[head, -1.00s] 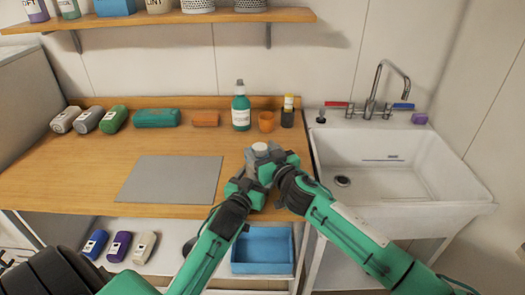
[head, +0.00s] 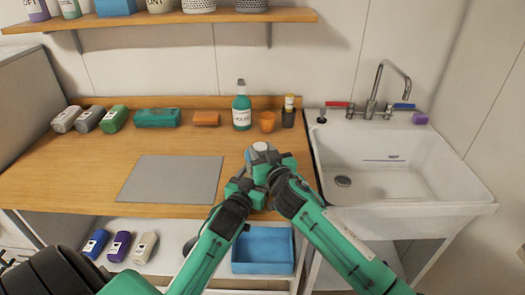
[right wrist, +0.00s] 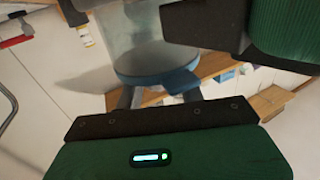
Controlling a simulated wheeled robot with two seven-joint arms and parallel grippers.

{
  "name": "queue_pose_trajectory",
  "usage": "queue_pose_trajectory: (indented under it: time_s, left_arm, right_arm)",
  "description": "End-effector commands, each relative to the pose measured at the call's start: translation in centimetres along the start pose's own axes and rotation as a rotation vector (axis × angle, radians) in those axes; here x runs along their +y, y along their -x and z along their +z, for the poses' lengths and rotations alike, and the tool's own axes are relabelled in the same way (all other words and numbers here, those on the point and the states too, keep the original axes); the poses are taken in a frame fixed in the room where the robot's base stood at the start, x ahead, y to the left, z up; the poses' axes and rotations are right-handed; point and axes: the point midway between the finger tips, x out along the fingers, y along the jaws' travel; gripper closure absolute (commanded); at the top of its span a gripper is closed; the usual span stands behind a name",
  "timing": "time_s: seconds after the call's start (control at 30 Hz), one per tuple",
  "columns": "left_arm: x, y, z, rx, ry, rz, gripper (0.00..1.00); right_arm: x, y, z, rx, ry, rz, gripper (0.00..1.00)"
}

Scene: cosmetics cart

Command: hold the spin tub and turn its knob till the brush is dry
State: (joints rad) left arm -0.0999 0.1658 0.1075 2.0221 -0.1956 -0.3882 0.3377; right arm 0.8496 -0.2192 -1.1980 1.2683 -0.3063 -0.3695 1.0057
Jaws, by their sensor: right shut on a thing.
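The spin tub (head: 259,154) shows as a small grey-white body with a pale round top, mostly hidden behind my grippers near the counter's front edge. In the right wrist view its body looks greyish and see-through (right wrist: 140,35), with a blue round part and a blue knob arm (right wrist: 184,82). My right gripper (head: 271,165) is shut at the tub, apparently on its knob; the exact grip is hidden. My left gripper (head: 247,185) is close against the tub's near left side, its fingers hidden. I cannot make out a brush.
A grey mat (head: 170,180) lies left. The white sink (head: 450,205) is right, and a blue bin (head: 262,252) sits below.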

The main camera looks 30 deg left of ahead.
Motion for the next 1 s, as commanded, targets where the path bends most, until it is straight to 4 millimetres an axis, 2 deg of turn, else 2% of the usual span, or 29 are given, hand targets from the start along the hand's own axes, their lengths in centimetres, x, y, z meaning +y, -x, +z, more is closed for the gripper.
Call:
queue_pose_trajectory:
  time_s: [0.3, 0.33, 0.43, 0.77, 1.0]
  left_arm:
    - [0.1, 0.0, 0.0, 0.000, 0.000, 0.001, 0.56]
    - [0.1, 0.0, 0.0, 0.000, 0.000, 0.001, 0.56]
    - [0.0, 0.0, 0.0, 0.000, 0.000, 0.001, 0.56]
    - [0.0, 0.0, 0.0, 0.000, 0.000, 0.000, 0.56]
    - [0.0, 0.0, 0.0, -0.001, 0.000, 0.000, 0.56]
  right_arm:
    - [0.0, 0.0, -0.1, 0.000, 0.002, 0.006, 0.84]
    - [0.0, 0.0, -0.1, 0.000, 0.002, 0.006, 0.57]
    - [0.0, 0.0, -0.1, 0.000, 0.002, 0.006, 0.39]
    - [0.0, 0.2, 0.0, -0.001, 0.001, 0.006, 0.39]
    - [0.1, 2.5, 0.1, -0.001, 0.000, 0.006, 0.39]
